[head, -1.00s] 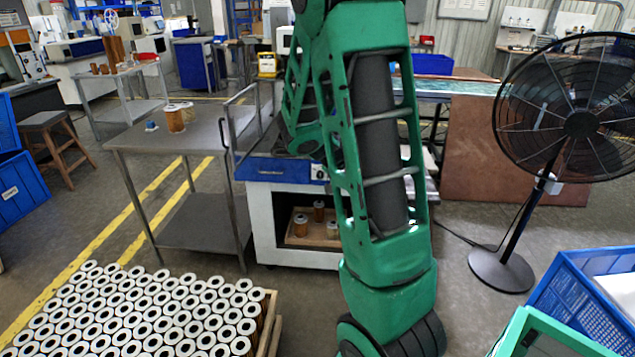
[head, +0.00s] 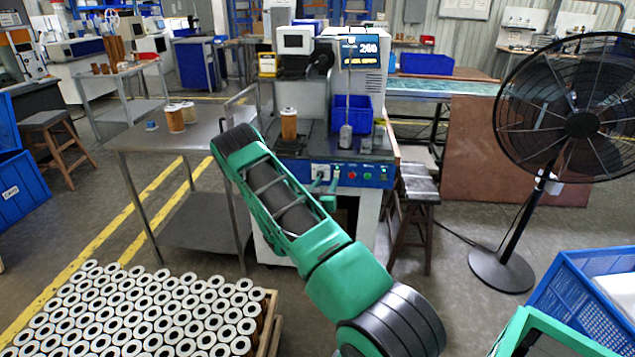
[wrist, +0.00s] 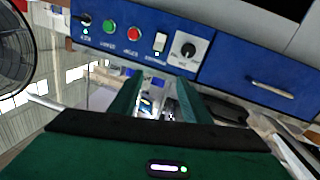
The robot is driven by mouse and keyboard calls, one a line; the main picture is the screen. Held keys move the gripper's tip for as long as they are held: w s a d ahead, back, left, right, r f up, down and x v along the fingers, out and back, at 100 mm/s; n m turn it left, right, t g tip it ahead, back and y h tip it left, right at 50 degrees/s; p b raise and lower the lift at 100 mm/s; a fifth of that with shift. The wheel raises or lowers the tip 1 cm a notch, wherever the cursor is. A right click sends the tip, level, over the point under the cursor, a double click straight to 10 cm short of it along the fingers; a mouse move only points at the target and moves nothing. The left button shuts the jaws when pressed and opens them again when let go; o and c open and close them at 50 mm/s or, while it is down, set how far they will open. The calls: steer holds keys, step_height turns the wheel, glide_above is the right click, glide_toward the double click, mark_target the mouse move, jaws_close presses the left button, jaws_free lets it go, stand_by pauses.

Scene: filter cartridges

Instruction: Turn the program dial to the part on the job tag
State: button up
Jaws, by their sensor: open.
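The program dial (wrist: 187,50) is a dark knob on a white plate on the blue control panel (wrist: 225,70) in the wrist view. Its pointer setting is too small to read surely. My gripper (wrist: 158,85) is open and empty, its two green fingers below the panel's switches and apart from the dial. In the head view my gripper (head: 328,184) is close in front of the left part of the panel (head: 372,175). A dark sign (head: 361,50) reading about "260" hangs on the machine; its smaller yellow line is unreadable. I cannot tell whether it is the job tag.
Beside the dial are a white rocker switch (wrist: 160,42), a red button (wrist: 133,34) and a green button (wrist: 107,27). An orange cartridge (head: 289,126) stands on the machine. A metal cart (head: 140,137) is left, a stool (head: 417,190) right, a cartridge pallet (head: 268,310) front left.

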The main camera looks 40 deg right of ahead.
mark_target(321, 175)
step_height(321, 175, down, 4)
steer(key=w+a+f+n+t+y, duration=0.1)
steer(key=w+a+n+t+y, duration=0.1)
steer(key=x, duration=1)
steer(key=shift+w+r, duration=0.4)
steer(key=shift+r, duration=0.1)
steer(key=shift+d, duration=0.1)
steer(key=c, duration=1)
steer(key=shift+c, duration=0.2)
